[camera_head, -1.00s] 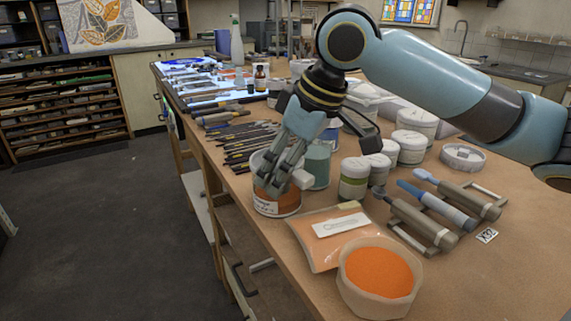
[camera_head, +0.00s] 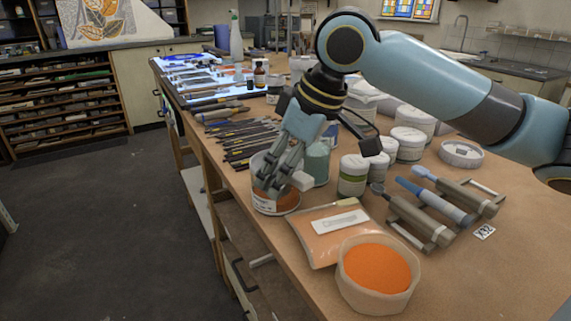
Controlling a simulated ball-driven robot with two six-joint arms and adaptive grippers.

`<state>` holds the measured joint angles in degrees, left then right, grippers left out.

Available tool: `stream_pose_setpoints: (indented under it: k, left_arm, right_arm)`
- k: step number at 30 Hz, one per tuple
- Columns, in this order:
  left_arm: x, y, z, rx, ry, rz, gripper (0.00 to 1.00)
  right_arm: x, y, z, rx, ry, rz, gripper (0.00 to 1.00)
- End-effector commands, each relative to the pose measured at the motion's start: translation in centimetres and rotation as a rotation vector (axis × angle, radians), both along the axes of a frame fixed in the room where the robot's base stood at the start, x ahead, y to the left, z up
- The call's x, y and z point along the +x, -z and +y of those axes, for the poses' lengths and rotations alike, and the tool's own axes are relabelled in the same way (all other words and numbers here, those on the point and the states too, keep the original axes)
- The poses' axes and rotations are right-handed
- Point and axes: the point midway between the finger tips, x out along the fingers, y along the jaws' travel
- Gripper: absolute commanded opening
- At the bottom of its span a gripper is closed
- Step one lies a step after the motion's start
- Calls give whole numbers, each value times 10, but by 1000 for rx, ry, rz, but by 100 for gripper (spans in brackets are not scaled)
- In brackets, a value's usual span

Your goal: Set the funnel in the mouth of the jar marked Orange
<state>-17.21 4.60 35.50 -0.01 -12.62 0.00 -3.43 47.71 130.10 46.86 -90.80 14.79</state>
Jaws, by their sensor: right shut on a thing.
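My right gripper (camera_head: 284,186) comes down over a round jar (camera_head: 264,206) with a pale label and orange colour, near the left edge of the bench. The gripper is shut on a pale thing that seems to be the funnel (camera_head: 260,163). Only a part of its light rim shows left of the fingers, and the fingers hide the rest. It is at or just over the jar's mouth. I cannot tell whether it sits in the mouth. The label's words are too small to read. My left gripper is not in view.
A bowl of orange powder (camera_head: 380,268) and an orange packet (camera_head: 322,232) lie in front on the bench (camera_head: 500,275). A green jar (camera_head: 316,163) and a white jar (camera_head: 352,176) stand close right. Tools (camera_head: 420,219) lie further right; thin dark tools (camera_head: 245,145) lie behind.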

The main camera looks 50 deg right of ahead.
Motion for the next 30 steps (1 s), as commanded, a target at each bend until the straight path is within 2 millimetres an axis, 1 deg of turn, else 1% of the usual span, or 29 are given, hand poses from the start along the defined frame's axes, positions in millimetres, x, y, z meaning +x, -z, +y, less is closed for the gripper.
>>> stream_pose_setpoints:
  k: [16, 30]
  left_arm:
    - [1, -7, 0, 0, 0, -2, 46]
    - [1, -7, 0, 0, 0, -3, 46]
  right_arm:
    - [3, -4, 0, -3, 0, -7, 38]
    - [4, -3, 0, -4, -1, -7, 38]
